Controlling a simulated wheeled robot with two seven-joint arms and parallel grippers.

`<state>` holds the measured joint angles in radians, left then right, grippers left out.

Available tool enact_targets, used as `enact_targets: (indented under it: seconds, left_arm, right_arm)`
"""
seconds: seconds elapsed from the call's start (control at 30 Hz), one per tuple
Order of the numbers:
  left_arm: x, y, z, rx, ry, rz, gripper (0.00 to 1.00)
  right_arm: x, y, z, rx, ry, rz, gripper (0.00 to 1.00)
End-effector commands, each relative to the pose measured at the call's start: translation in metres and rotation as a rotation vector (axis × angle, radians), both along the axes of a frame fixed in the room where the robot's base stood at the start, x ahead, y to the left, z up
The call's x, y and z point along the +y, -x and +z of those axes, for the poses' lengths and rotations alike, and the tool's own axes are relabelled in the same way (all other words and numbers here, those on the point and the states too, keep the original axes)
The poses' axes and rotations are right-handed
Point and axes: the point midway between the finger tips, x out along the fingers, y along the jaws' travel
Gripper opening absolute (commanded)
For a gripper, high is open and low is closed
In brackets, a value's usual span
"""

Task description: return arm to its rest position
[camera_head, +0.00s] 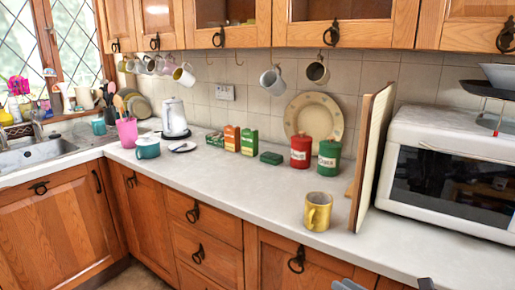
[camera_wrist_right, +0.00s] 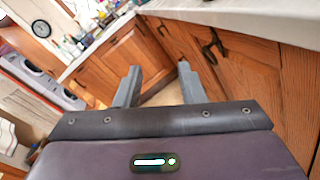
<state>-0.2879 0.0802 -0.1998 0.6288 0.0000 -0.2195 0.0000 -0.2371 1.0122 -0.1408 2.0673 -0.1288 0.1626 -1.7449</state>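My right gripper (camera_head: 387,286) shows only at the bottom edge of the head view, in front of the lower cabinets and below the counter edge. In the right wrist view my right gripper (camera_wrist_right: 157,80) has its two grey fingers spread apart with nothing between them. The cabinet fronts and floor show past the fingers. My left gripper is in neither view. The yellow mug (camera_head: 318,211) stands upright on the counter (camera_head: 240,190) near its front edge, apart from my right gripper.
A white microwave (camera_head: 450,170) and an upright wooden board (camera_head: 371,155) stand at the right. Red (camera_head: 301,152) and green (camera_head: 329,158) canisters stand behind the mug. A kettle (camera_head: 174,118) and a pink container (camera_head: 127,132) are at the left. The middle front counter is clear.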

Motion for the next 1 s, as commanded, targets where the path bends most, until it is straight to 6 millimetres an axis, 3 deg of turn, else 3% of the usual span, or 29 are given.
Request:
enact_targets:
  seconds: [0.23,0.37,0.6,1.0]
  left_arm:
    - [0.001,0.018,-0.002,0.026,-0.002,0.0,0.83]
    - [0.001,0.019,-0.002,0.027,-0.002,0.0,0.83]
    - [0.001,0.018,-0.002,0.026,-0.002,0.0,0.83]
    - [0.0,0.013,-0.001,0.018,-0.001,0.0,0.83]
  right_arm:
    - [0.003,0.005,-0.036,0.397,-0.377,-0.313,0.36]
    - [-0.001,0.024,-0.066,0.702,-0.72,-0.599,0.36]
    - [-0.007,0.088,-0.111,1.124,-1.328,-1.162,0.36]
    - [0.001,0.181,-0.132,1.332,-1.869,-1.825,0.36]
